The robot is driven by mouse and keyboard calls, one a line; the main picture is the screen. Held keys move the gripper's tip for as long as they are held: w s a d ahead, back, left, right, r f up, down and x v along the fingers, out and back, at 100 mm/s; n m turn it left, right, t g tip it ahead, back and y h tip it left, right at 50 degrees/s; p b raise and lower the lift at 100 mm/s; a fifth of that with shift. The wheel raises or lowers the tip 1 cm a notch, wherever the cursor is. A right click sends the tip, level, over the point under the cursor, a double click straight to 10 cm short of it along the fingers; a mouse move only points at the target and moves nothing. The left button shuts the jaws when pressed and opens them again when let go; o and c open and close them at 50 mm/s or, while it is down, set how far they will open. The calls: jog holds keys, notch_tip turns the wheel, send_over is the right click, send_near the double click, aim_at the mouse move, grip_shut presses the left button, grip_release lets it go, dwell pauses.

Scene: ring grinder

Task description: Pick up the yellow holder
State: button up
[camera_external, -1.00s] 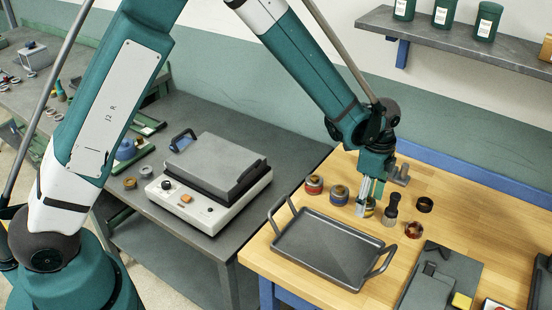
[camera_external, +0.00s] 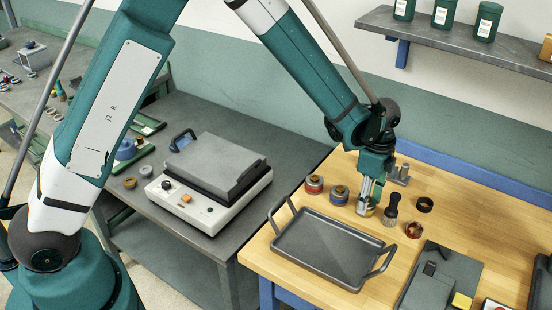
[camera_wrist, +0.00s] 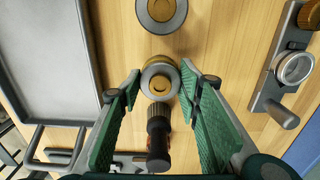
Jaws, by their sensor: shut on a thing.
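The yellow holder (camera_external: 365,211) stands on the wooden table, right of the tray, mostly hidden by my fingers in the external view. In the wrist view the holder (camera_wrist: 160,79) is a round piece with a pale rim and brass-coloured centre. My gripper (camera_external: 369,202) points down over it. In the wrist view my green-padded fingertips (camera_wrist: 161,71) are on its two sides, shut on it. I see no clear gap between the holder and the table.
A dark-handled tool (camera_external: 391,209) stands close to the right of my gripper. A dark ring (camera_external: 424,205) and brown ring (camera_external: 414,230) lie right. The grey tray (camera_external: 326,248) is in front.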

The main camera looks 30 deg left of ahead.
jog(key=shift+r, duration=0.1)
jog(key=shift+r, duration=4.9)
jog(key=shift+s, duration=0.15)
